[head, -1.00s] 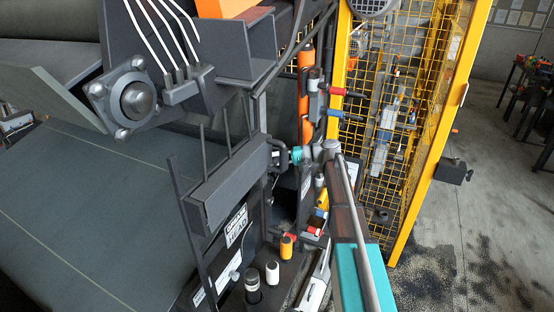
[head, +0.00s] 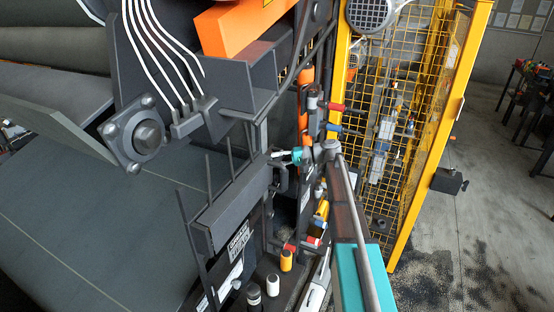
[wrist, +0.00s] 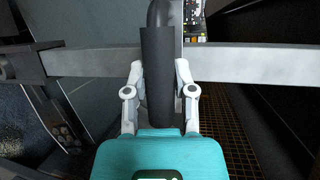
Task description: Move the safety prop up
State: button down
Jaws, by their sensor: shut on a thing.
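A dark, thick handle (wrist: 157,85) stands upright in the middle of the wrist view and curves away at its top. I take it to be part of the safety prop, but cannot be sure. My gripper (wrist: 159,70) is shut on it, with one pale finger on each side. In the head view, my gripper (head: 288,156) reaches left to a dark bracket beside the machine's frame. The fingers and handle are small and partly hidden there. A pale horizontal bar (wrist: 245,64) passes behind the handle in the wrist view.
A yellow mesh fence (head: 405,130) stands close on the right. A bearing block (head: 147,136) and an orange beam (head: 235,32) are at the upper left. Red and blue valve handles (head: 334,107) sit near my arm. Open floor (head: 490,230) lies right of the fence.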

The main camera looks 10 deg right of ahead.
jog(key=shift+w+r, duration=0.15)
jog(key=shift+r, duration=0.05)
jog(key=shift+c, duration=2.2)
grip_release()
jog(key=shift+r, duration=0.1)
jog(key=shift+f, duration=0.2)
